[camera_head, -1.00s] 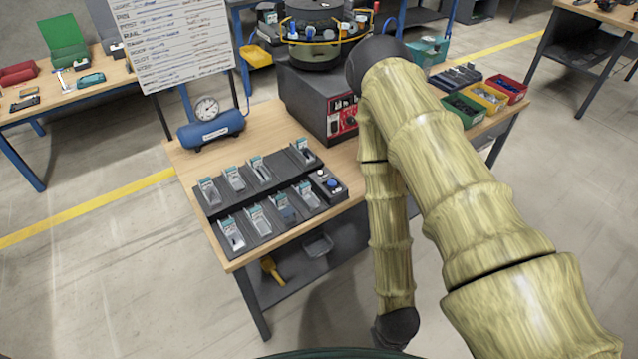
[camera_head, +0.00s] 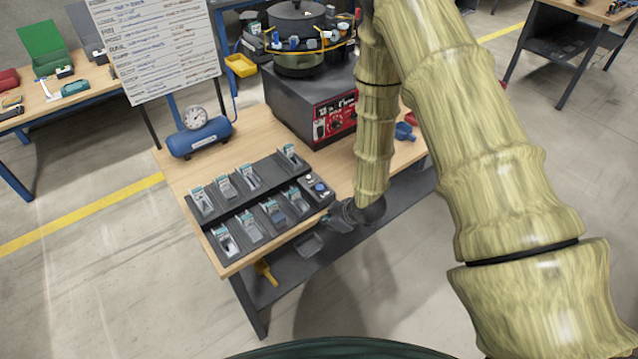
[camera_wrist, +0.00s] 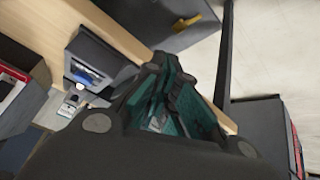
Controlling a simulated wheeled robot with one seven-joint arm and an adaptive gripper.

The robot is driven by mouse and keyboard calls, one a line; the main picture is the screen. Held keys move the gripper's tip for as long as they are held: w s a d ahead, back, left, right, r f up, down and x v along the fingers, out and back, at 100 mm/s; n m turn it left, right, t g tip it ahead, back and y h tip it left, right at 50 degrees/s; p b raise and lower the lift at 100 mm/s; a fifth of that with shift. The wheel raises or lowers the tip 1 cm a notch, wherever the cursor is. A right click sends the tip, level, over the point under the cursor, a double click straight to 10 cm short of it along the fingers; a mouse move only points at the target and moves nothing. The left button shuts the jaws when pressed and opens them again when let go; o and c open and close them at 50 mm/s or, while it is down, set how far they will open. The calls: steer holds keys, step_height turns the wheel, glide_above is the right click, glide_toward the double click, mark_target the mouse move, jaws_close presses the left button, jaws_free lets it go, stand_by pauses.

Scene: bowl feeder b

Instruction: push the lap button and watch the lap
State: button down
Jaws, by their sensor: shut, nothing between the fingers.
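The button box (camera_head: 316,190) is a small dark box at the right end of the black rack, with a blue button (camera_head: 320,187) and a pale button (camera_head: 310,177) on top. It also shows in the wrist view (camera_wrist: 92,62), left of my fingers, with its blue button (camera_wrist: 87,76). The bowl feeder (camera_head: 298,62) is a dark round bowl ringed by a yellow rail with blue and white parts, on a grey cabinet. My gripper (camera_head: 338,217) is shut and empty, just right of the button box near the table's front edge. I see no contact with the buttons.
The black rack (camera_head: 238,222) holds several small packets on the wooden table (camera_head: 258,130). A blue tank with a gauge (camera_head: 200,138) stands behind it. The cabinet's red control panel (camera_head: 335,119) faces front. A lower shelf (camera_head: 290,281) lies under the table.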

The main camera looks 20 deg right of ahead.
mark_target(318, 189)
steer(key=w+r+n+t+y+p, duration=0.1)
steer(key=w+r+n, duration=0.4)
steer(key=w+r, duration=0.8)
steer(key=shift+w+d+r+n+t+p, duration=0.25)
steer(key=shift+w+d+n+t+p, duration=0.15)
steer(key=shift+t+p, duration=0.1)
steer(key=shift+f, duration=0.1)
steer(key=shift+f+b, duration=2.7)
steer(key=shift+f, duration=1.6)
steer(key=shift+f, duration=0.15)
steer(key=shift+f+b, duration=0.3)
steer(key=shift+f+b, duration=0.3)
steer(key=shift+f, duration=0.15)
steer(key=shift+r, duration=0.15)
steer(key=shift+r+p, duration=0.5)
steer(key=shift+r, duration=0.25)
